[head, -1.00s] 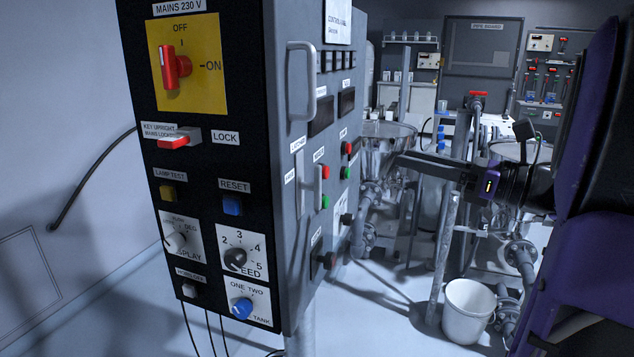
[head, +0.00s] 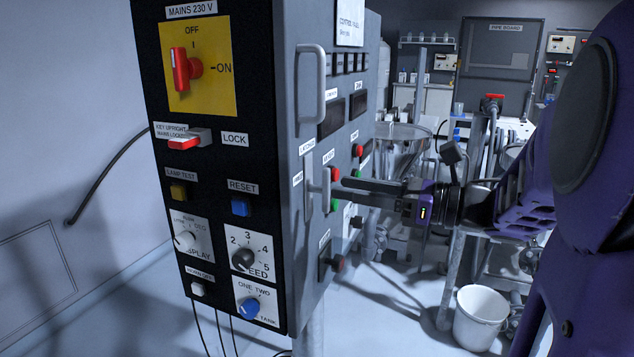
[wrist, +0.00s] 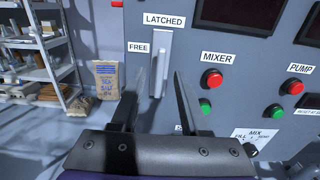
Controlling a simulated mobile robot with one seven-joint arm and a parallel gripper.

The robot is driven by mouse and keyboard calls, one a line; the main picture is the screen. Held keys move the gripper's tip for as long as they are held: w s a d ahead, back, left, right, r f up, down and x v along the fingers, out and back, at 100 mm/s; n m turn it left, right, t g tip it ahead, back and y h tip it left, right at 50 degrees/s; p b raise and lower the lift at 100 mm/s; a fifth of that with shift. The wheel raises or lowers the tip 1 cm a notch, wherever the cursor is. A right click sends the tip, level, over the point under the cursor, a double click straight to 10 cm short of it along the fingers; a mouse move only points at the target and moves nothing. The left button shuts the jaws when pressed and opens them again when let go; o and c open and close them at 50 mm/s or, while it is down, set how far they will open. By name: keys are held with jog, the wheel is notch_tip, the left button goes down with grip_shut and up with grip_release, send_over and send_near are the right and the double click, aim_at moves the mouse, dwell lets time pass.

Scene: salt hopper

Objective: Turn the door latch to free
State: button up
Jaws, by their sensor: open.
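The door latch (wrist: 162,55) is a pale grey upright bar on the cabinet's side face. Its upper end is below the LATCHED label (wrist: 164,20), and the FREE label (wrist: 138,47) is to its left. In the head view the latch (head: 307,190) shows as a narrow strip near the cabinet's front corner. My gripper (wrist: 160,78) is open, its fingers pointing at the panel, one on each side of the latch's lower part in the wrist view. In the head view my gripper (head: 330,190) is close to the panel. I cannot tell whether the fingers touch the latch.
A door handle (head: 310,85) stands out above the latch. The red mixer button (wrist: 213,77) and a green button (wrist: 205,106) are just right of my fingers. A white bucket (head: 480,318) stands on the floor. Shelves (wrist: 35,50) and a sack (wrist: 107,80) stand to the left.

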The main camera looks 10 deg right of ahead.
aim_at(326, 212)
jog(key=x, duration=0.5)
grip_shut()
